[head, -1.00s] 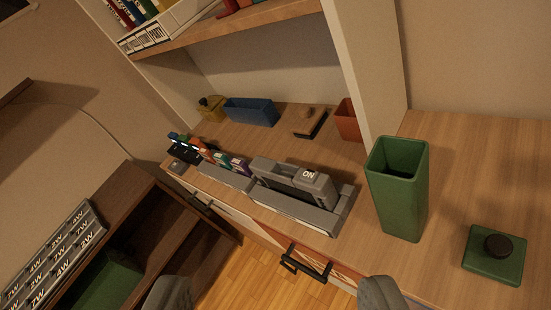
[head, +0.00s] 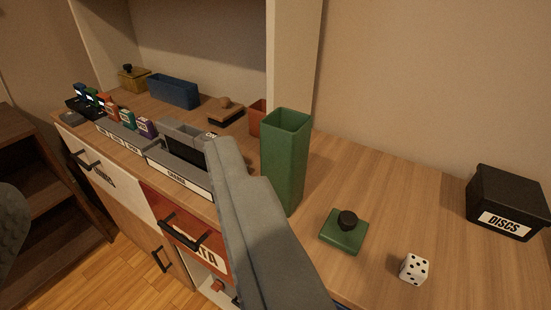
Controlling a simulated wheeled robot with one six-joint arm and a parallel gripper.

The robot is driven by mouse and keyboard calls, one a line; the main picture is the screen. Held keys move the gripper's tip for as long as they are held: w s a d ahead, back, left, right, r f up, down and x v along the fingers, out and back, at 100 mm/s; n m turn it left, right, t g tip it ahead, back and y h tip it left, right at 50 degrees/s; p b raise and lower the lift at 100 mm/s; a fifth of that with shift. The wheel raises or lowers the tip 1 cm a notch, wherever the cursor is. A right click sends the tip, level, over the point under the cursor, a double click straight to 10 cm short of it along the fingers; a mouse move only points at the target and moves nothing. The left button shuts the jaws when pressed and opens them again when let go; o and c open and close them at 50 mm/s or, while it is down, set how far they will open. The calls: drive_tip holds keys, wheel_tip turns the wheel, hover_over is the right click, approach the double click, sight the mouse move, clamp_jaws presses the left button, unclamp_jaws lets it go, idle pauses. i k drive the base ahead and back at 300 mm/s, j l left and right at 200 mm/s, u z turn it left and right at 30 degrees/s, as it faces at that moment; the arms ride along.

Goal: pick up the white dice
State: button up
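The white dice (head: 414,269) with black pips sits on the wooden desk at the lower right of the head view. It is in full view, with nothing in front of it. My gripper (head: 120,168) is open and empty. One grey finger reaches up through the middle of the picture, and the other shows only in part at the left edge. Both fingers are left of the dice and apart from it in the picture.
A green lid (head: 344,232) with a black knob lies left of the dice, and a tall green bin (head: 286,160) stands behind it. A black DISCS box (head: 507,203) stands to the right. The wooden desk (head: 400,190) is clear around the dice.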

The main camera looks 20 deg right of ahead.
sight(414, 270)
drive_tip(key=z, duration=1.2)
drive_tip(key=k, duration=0.4)
drive_tip(key=j+z, duration=0.05)
